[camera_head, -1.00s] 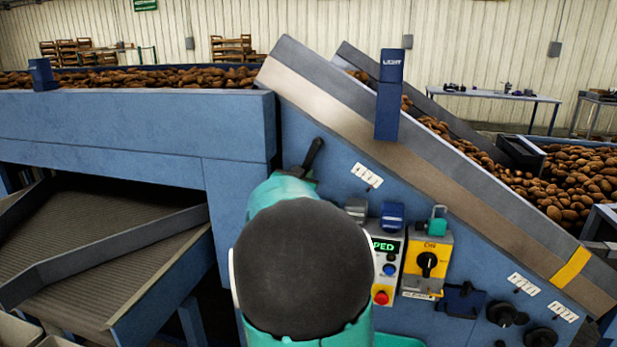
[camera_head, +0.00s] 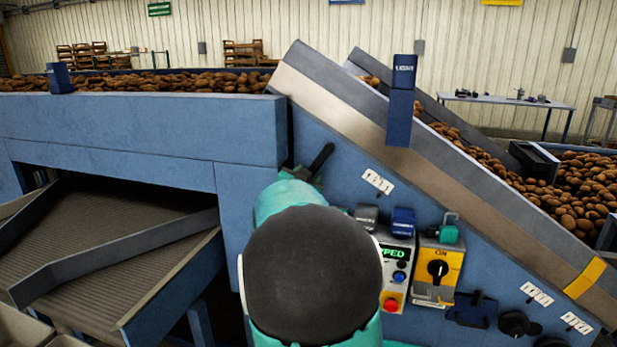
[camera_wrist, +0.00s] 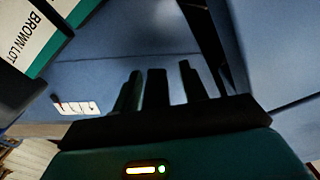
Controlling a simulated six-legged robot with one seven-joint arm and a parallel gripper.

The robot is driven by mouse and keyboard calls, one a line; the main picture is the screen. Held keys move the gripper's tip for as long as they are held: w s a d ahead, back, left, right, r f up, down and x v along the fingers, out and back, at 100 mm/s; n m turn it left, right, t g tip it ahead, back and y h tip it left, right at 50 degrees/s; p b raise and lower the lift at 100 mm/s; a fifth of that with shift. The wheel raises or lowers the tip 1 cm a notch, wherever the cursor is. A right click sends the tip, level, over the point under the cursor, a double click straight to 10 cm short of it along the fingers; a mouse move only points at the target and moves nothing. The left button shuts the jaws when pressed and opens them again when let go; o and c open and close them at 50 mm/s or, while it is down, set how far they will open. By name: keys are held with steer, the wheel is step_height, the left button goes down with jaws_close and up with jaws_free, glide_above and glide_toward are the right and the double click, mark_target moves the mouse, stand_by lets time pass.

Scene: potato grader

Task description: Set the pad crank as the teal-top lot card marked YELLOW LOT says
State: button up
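My gripper (camera_wrist: 173,85) shows in the wrist view with its dark fingers upright, a narrow gap between them and nothing held. Blue machine panels lie behind it. A white card with a teal edge (camera_wrist: 40,35), at the upper left of the wrist view, reads BROWN LOT. I see no card reading YELLOW LOT. In the head view my teal arm with its dark round joint hides the gripper and part of the panel. Black round controls, a left one (camera_head: 519,323) and a lower right one (camera_head: 550,342), sit on the blue panel; I cannot tell which is the pad crank.
A control box (camera_head: 395,275) with blue and red buttons stands beside a yellow switch box (camera_head: 438,268). A black lever (camera_head: 321,157) sticks up above my arm. A sloping conveyor (camera_head: 440,160) crosses above the panel. A sloped tray (camera_head: 110,250) lies at the left.

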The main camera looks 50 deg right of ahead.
steer(key=v, duration=1.3)
steer(key=shift+a, duration=0.4)
steer(key=shift+s, duration=0.15)
steer(key=shift+c, duration=0.2)
